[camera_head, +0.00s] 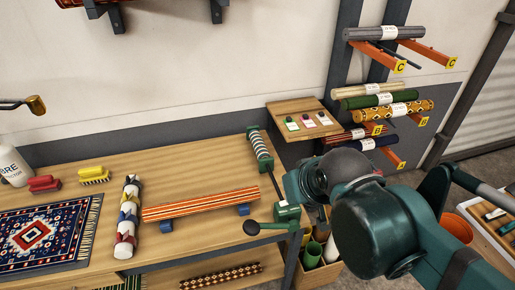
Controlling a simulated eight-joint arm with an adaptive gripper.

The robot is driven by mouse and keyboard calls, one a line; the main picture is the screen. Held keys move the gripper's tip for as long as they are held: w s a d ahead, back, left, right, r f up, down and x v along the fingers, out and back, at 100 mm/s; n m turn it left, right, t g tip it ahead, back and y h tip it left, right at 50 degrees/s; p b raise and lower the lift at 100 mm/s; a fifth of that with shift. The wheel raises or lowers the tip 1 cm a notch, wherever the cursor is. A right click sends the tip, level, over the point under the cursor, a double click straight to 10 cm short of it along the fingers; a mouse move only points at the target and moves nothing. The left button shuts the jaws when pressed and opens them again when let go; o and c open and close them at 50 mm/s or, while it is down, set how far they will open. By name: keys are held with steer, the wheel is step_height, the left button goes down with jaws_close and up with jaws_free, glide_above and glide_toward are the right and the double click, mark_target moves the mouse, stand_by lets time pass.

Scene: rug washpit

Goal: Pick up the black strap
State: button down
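I cannot make out a black strap for certain in the head view. Small dark items (495,214) lie on a pale-lined wooden tray at the right edge, too small and cut off to identify. My teal and black arm fills the lower right, between the workbench and that tray. My gripper's fingers do not show.
A wooden workbench (190,170) holds a patterned rug (40,235), a tied rug roll (128,215), a striped orange roll (200,204), two brushes (94,175) and a white bottle (14,167). A rack of rolls (385,103) and a sample board (300,108) are behind. An orange bucket (457,228) stands right.

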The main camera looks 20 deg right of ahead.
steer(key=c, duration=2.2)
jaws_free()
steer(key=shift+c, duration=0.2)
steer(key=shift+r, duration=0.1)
